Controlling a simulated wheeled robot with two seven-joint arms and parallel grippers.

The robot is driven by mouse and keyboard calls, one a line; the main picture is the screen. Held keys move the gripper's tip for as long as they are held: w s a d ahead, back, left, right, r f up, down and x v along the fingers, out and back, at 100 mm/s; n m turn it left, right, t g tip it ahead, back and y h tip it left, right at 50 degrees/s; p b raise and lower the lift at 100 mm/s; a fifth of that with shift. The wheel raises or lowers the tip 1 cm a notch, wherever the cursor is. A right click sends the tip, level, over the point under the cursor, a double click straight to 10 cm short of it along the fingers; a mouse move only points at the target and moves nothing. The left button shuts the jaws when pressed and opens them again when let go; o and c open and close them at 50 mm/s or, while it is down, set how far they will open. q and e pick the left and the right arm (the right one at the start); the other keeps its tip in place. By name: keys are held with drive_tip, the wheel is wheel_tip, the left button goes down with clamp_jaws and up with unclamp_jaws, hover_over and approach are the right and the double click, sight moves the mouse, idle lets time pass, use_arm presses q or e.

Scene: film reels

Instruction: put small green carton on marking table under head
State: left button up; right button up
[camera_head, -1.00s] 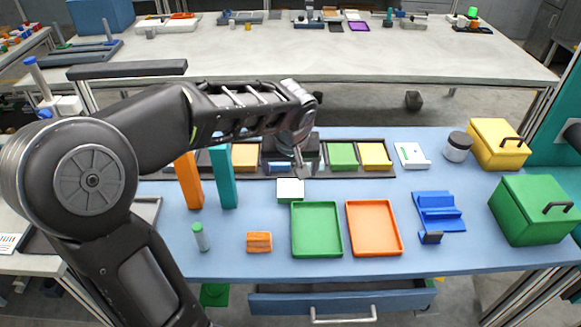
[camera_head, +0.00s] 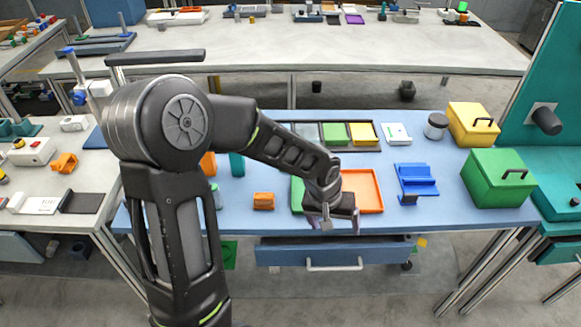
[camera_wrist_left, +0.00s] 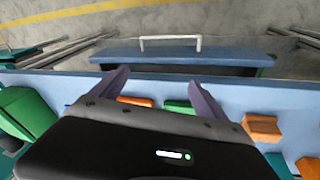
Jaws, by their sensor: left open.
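My left gripper (camera_head: 334,224) is open and empty at the front edge of the blue bench, above the partly open drawer. Its two fingers also show, spread apart, in the left wrist view (camera_wrist_left: 157,84). I cannot single out a small green carton for certain. A larger green box with a black handle (camera_head: 492,180) stands at the right end of the bench. A green tray (camera_head: 297,192) lies mostly hidden behind my left arm. A teal station (camera_head: 558,170) with a black cylinder (camera_head: 545,118) stands at the far right; whether this is the marking table and head is unclear.
An orange tray (camera_head: 366,174), a blue stand (camera_head: 416,182), an orange block (camera_head: 263,201) and a yellow box (camera_head: 472,126) are on the bench. The drawer (camera_head: 335,250) juts out in front. Bench space between the blue stand and green box is clear.

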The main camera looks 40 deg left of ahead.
use_arm(q)
drive_tip(key=s+d+f+m+g+h+b, duration=0.1)
drive_tip(key=s+d+f+b, duration=0.1)
drive_tip(key=s+d+f, duration=0.45)
drive_tip(key=s+d+f+h+b, duration=0.15)
drive_tip(key=d+f, duration=0.25)
drive_tip(key=f, duration=0.6)
drive_tip(key=s+d+f+b, duration=0.1)
drive_tip(key=s+d+f, duration=0.2)
drive_tip(key=s+f, duration=0.2)
drive_tip(key=s+d+f+m+g+b, duration=0.1)
drive_tip(key=s+d+f+b, duration=0.1)
drive_tip(key=s+f, duration=0.4)
drive_tip(key=shift+d+f, duration=0.3)
drive_tip(key=shift+d, duration=0.1)
use_arm(e)
wheel_tip(320, 180, down, 6)
drive_tip(key=shift+w+f, duration=0.15)
use_arm(q)
drive_tip(key=shift+h, duration=0.25)
drive_tip(key=shift+c, duration=0.6)
use_arm(e)
drive_tip(key=shift+c, duration=0.6)
